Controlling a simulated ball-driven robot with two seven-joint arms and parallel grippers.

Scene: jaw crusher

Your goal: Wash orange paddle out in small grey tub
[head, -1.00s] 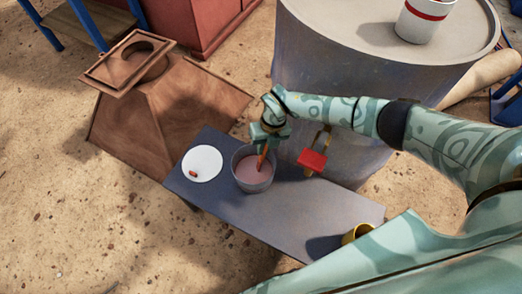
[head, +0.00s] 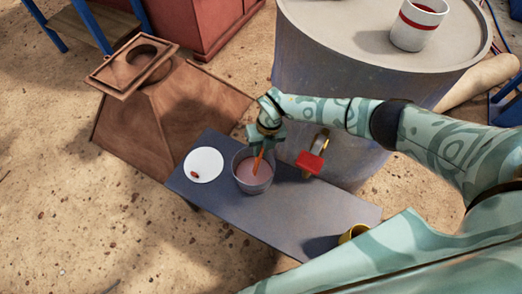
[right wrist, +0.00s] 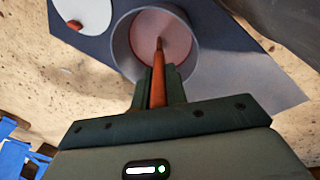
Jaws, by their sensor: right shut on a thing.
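The small grey tub (head: 240,183) stands on the dark grey bench and holds pinkish liquid. It also shows in the right wrist view (right wrist: 122,48). My right gripper (head: 263,145) is above the tub's back rim, shut on the orange paddle (head: 258,161). The paddle slants down into the tub, its lower end at or in the liquid; that end is not clear to see. In the right wrist view the paddle (right wrist: 174,85) comes out from between the fingers toward the liquid. My left gripper is not in view.
A white disc (head: 207,161) with a small red-brown piece lies left of the tub on the bench (head: 310,215). A large drum (head: 320,90) stands behind.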

